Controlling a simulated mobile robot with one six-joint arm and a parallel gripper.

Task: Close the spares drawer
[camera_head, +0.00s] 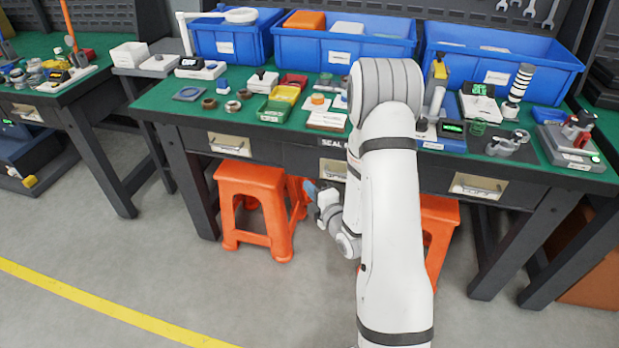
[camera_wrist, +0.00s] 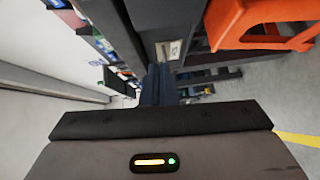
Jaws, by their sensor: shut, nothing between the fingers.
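The bench front has drawer fronts with pale handle plates: a left one (camera_head: 230,143), a middle one (camera_head: 333,168) partly behind my arm, and a right one (camera_head: 477,186). I cannot read which is the spares drawer, and no drawer clearly stands out. My gripper (camera_head: 310,188) is low in front of the bench, just below and left of the middle drawer. In the wrist view my gripper (camera_wrist: 160,75) shows its dark blue fingers shut and empty. A pale handle plate (camera_wrist: 168,48) shows just beyond the fingertips; contact cannot be told.
Orange stools (camera_head: 255,205) stand under the bench; one also shows in the wrist view (camera_wrist: 255,20). The green benchtop (camera_head: 170,105) carries blue bins (camera_head: 345,50), small trays and test devices. Clear grey floor lies in front, with a yellow line (camera_head: 110,305).

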